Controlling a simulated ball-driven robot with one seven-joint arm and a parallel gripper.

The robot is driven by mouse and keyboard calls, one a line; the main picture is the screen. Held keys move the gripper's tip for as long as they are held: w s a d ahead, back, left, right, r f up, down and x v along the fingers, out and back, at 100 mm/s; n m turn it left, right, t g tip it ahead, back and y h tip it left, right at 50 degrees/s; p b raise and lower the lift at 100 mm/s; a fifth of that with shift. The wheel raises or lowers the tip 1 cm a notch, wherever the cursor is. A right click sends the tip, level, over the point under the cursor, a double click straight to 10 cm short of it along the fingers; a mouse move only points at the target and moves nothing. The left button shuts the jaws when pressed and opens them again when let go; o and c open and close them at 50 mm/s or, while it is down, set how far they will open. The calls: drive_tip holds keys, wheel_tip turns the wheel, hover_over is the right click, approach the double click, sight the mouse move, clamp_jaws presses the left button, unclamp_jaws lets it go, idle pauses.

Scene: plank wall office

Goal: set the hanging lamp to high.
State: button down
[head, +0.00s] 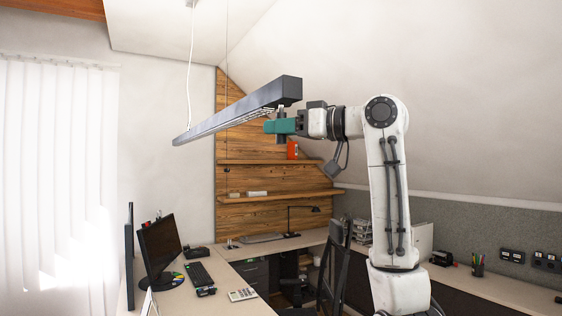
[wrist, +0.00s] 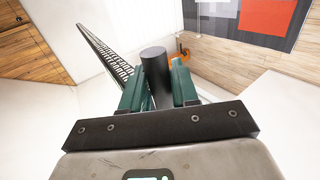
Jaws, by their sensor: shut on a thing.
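The hanging lamp (head: 240,112) is a long dark grey bar with a slatted underside, hung on thin cords above the desks. In the wrist view its slatted underside (wrist: 108,52) runs to the upper left. My gripper (head: 272,126), with teal fingers, is just below the lamp's near right end. In the wrist view a dark cylinder (wrist: 155,68) stands between the two fingers, and my gripper (wrist: 158,85) is shut on it. In the head view the cylinder shows as a dark upright piece at the fingers. How it joins the lamp is hidden.
Desks (head: 250,270) with a monitor (head: 159,245), a keyboard (head: 198,274) and a desk lamp (head: 303,209) stand below. Wooden shelves (head: 270,197) and a sloped ceiling are behind my arm. A dark office chair (head: 333,275) is beside the desk. The air around the lamp is clear.

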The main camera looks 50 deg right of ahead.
sight(282, 108)
drive_tip(key=shift+r, duration=2.1)
drive_tip(key=c, duration=1)
unclamp_jaws()
drive_tip(key=shift+f, duration=0.1)
drive_tip(key=shift+s+d+f, duration=0.1)
drive_tip(key=shift+s+d, duration=0.05)
drive_tip(key=shift+s, duration=0.2)
drive_tip(key=b+v, duration=0.4)
drive_tip(key=v, duration=0.6)
